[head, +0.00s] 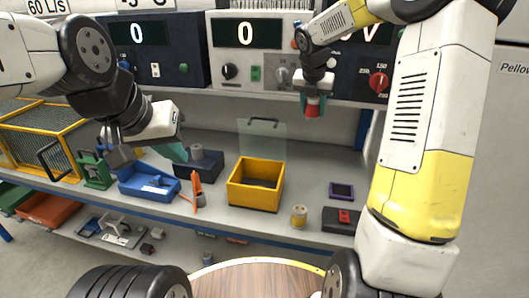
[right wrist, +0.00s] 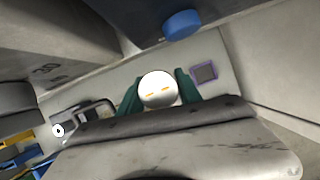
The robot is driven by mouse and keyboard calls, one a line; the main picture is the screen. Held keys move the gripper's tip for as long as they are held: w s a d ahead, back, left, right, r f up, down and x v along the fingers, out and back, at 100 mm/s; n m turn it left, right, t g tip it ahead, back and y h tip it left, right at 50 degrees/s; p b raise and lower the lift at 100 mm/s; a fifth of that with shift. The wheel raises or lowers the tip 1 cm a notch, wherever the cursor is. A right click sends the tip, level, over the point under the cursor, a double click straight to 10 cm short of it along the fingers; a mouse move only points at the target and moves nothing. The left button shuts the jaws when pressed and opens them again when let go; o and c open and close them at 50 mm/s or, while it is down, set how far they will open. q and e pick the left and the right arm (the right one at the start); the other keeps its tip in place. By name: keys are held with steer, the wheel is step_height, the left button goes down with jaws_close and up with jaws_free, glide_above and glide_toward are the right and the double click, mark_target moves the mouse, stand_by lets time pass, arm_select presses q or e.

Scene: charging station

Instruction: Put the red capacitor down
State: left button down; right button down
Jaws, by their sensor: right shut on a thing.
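The red capacitor (head: 313,107) is held between the green fingers of my right gripper (head: 313,104), in front of the instrument shelf and above the workbench (head: 318,165). In the right wrist view, the round white end of the capacitor (right wrist: 158,89), with two small orange marks, sits between the two green fingers. My left gripper (head: 174,153) is over the left part of the bench, close to a dark box. Only a piece of its green finger area shows, so its opening is not clear.
A yellow bin (head: 237,184) stands mid-bench, with a blue tray (head: 136,187) to its left. A small yellowish can (head: 299,216) is near the front edge. A dark box with a red part (head: 341,219) and a purple-framed square (head: 342,190) lie right. Bare bench shows behind the can.

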step_height(320, 180, down, 28)
steer(key=shift+r, duration=0.15)
stand_by(0.3)
steer(key=c, duration=0.8)
jaws_free()
